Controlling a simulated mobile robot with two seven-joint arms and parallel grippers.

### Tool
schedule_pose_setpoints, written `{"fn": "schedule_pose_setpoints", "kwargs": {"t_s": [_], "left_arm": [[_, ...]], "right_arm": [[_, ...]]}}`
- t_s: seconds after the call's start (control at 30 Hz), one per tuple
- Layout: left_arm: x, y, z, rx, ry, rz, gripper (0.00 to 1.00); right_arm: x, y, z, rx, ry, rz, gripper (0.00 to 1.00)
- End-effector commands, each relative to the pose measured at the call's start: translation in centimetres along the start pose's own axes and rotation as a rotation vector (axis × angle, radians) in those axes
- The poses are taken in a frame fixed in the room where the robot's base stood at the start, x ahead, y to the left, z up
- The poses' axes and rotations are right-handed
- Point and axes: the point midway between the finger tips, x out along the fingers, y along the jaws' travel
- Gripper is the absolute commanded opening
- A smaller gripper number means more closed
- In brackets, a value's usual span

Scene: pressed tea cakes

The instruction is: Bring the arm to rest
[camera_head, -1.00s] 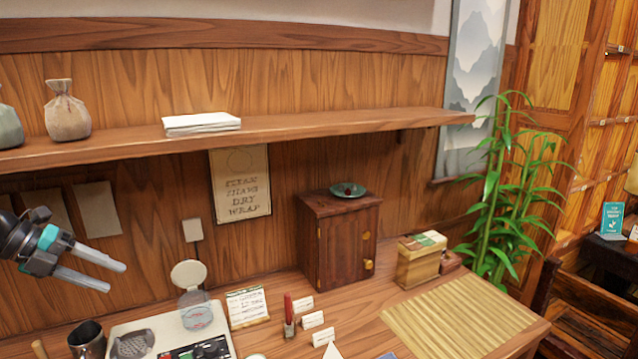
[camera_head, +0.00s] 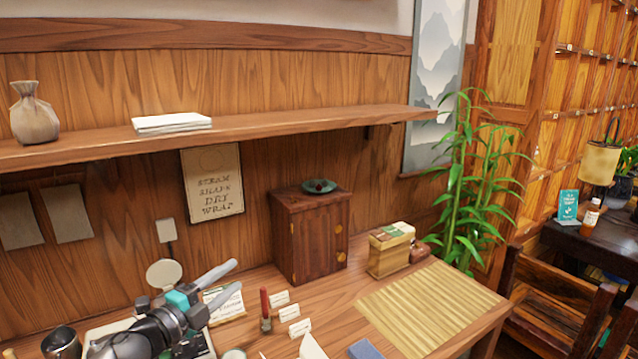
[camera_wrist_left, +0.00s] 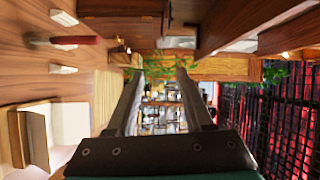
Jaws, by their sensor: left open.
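My left gripper (camera_head: 220,288) reaches in from the lower left in the head view, above the back left part of the wooden counter. Its two grey fingers (camera_wrist_left: 157,95) stand apart with nothing between them in the left wrist view. It is in front of the white steaming unit and a small card, hiding part of both. My right gripper is not in view.
A dark wooden cabinet (camera_head: 311,240) with a green dish (camera_head: 319,186) on top stands right of the gripper. A red-handled tool (camera_head: 265,308) and small cards stand nearer. A shelf (camera_head: 300,126) runs above. The bamboo mat (camera_head: 432,305) is clear.

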Motion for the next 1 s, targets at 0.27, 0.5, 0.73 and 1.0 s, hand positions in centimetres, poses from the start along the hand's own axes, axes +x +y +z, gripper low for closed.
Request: {"fn": "schedule_pose_setpoints", "kwargs": {"t_s": [0.27, 0.5, 0.73, 1.0], "left_arm": [[-3.5, 4.4, -2.8, -0.443, -0.335, -0.04, 0.52], [-10.4, 10.4, -5.1, -0.824, -0.663, 0.077, 0.52], [-19.2, 15.8, -9.7, -1.136, -0.957, 0.291, 0.52], [-26.8, 18.2, -14.8, -1.33, -1.159, 0.507, 0.52]], "right_arm": [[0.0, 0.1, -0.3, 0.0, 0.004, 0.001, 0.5], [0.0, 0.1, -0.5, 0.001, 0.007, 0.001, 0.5], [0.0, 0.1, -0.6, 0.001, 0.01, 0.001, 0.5], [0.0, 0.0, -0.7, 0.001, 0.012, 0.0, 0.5]]}}
